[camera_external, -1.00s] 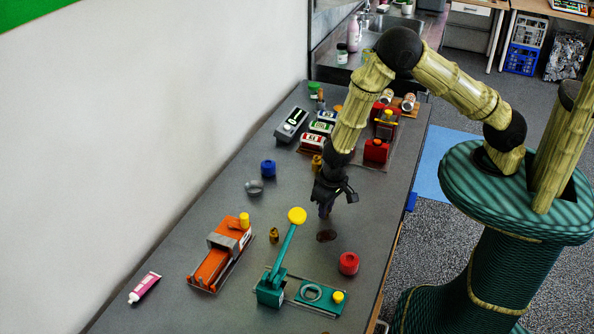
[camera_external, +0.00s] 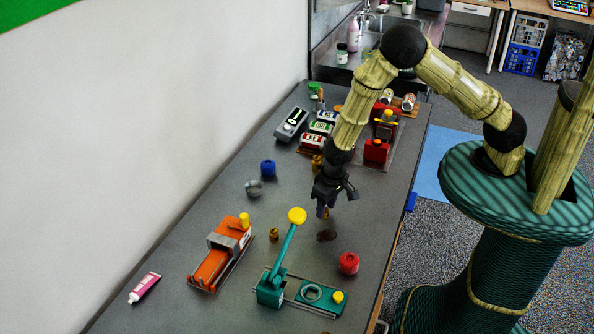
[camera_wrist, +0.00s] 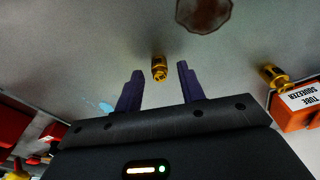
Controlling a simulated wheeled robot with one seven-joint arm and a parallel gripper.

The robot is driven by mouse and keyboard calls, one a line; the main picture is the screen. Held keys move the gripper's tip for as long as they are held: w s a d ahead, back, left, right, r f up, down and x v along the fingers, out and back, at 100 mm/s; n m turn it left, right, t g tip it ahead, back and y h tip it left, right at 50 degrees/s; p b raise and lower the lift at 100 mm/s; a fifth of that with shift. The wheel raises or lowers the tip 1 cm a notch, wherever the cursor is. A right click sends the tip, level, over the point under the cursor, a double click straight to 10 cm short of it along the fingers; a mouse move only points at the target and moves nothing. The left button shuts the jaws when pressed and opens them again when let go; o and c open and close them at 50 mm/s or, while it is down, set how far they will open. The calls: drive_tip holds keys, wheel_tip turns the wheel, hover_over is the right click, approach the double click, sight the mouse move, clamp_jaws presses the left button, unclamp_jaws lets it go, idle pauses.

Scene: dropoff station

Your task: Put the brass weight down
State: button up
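My gripper (camera_external: 324,212) is low over the steel bench, just behind a dark brown patch. In the wrist view its two purple fingers (camera_wrist: 158,82) stand apart. The brass weight (camera_wrist: 158,68) shows between and just beyond the fingertips, with a gap to each finger. It appears to stand on the bench, though its base is hard to judge. In the external view a small gold spot shows at the fingers, mostly hidden. Another small brass piece (camera_external: 274,234) stands to the left, and one (camera_external: 317,163) stands behind my gripper.
The teal lever press (camera_external: 270,291) and a red round piece (camera_external: 348,263) stand in front. The orange tube squeezer (camera_external: 214,262) is to the left; it also shows in the wrist view (camera_wrist: 293,112). The brown patch (camera_external: 327,236) lies on the bench (camera_external: 215,190). Red machinery (camera_external: 376,151) stands behind.

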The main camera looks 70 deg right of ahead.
wheel_tip(320, 180, up, 11)
drive_tip(key=s+b, duration=0.1)
drive_tip(key=b, duration=0.1)
drive_tip(key=shift+s+a, duration=0.15)
drive_tip(key=shift+a, duration=0.05)
idle(0.6)
drive_tip(key=s+d+r+n, duration=0.1)
drive_tip(key=s+d+r, duration=0.1)
drive_tip(key=s+d, duration=0.2)
drive_tip(key=s+d+r+n, duration=0.1)
drive_tip(key=s+d+r, duration=0.2)
drive_tip(key=d, duration=0.4)
drive_tip(key=s+d+r+n+t, duration=0.1)
drive_tip(key=s+d+r, duration=0.2)
drive_tip(key=s+d, duration=0.2)
drive_tip(key=shift+s+d, duration=0.4)
drive_tip(key=shift+d, duration=0.35)
drive_tip(key=shift+o, duration=1)
